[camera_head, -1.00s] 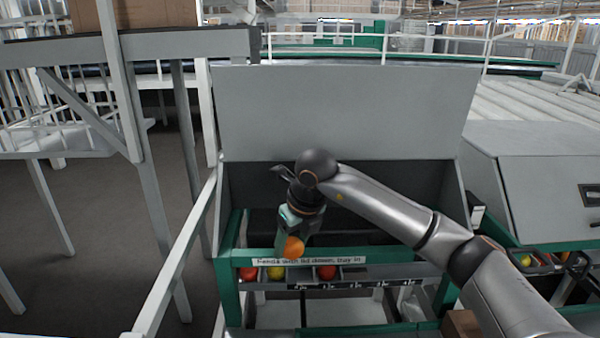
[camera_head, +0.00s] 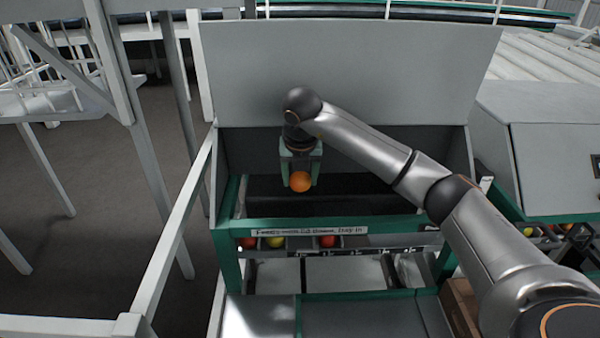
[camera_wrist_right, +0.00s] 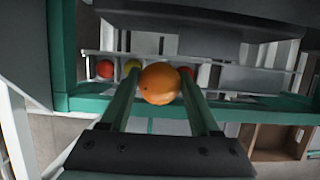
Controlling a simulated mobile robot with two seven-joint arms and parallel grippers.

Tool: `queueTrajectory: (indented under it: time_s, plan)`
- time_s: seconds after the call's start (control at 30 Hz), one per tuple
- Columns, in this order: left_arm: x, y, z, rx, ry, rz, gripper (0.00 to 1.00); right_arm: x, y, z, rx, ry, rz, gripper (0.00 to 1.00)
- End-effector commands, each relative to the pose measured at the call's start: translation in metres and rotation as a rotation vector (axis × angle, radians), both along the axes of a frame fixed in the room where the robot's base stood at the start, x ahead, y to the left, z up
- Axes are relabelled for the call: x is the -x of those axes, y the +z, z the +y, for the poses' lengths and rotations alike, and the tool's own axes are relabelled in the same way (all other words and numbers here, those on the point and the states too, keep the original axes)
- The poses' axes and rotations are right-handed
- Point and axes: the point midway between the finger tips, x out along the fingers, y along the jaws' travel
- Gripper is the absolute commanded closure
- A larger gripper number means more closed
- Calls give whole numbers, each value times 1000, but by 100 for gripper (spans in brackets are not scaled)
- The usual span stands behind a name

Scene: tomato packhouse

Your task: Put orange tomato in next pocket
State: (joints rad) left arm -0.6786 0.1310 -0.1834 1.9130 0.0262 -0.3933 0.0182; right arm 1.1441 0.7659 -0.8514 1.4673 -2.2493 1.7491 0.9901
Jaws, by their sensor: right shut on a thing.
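The orange tomato (camera_head: 300,182) is between the fingertips of my right gripper (camera_head: 301,176), which is shut on it. They hang inside the open grey housing, behind its green front bar (camera_head: 340,224). In the right wrist view the tomato (camera_wrist_right: 160,83) sits between the two green fingers. A row of pockets (camera_head: 352,242) runs below the bar. It holds a red tomato (camera_head: 248,243), a yellow one (camera_head: 275,242) and, further right, another red one (camera_head: 327,241). A gap without a visible tomato lies between the yellow and the right red one. My left gripper is not in view.
The raised grey lid (camera_head: 345,70) stands behind my right arm. A dark belt or trough (camera_head: 370,195) lies inside the housing. A white rail (camera_head: 175,240) runs along the left. A closed grey box (camera_head: 550,150) stands to the right.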

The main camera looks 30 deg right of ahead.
Motion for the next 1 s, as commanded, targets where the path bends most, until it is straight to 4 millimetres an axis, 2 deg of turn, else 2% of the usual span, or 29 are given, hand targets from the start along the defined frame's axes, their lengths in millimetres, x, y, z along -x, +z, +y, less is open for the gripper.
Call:
queueTrajectory:
  time_s: [0.03,0.1,1.0]
  plan:
    - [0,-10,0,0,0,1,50,0,-11,0,0,0,0,64]
    - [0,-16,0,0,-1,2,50,0,-20,0,0,0,0,64]
    - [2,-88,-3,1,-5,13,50,0,-124,0,0,0,0,64]
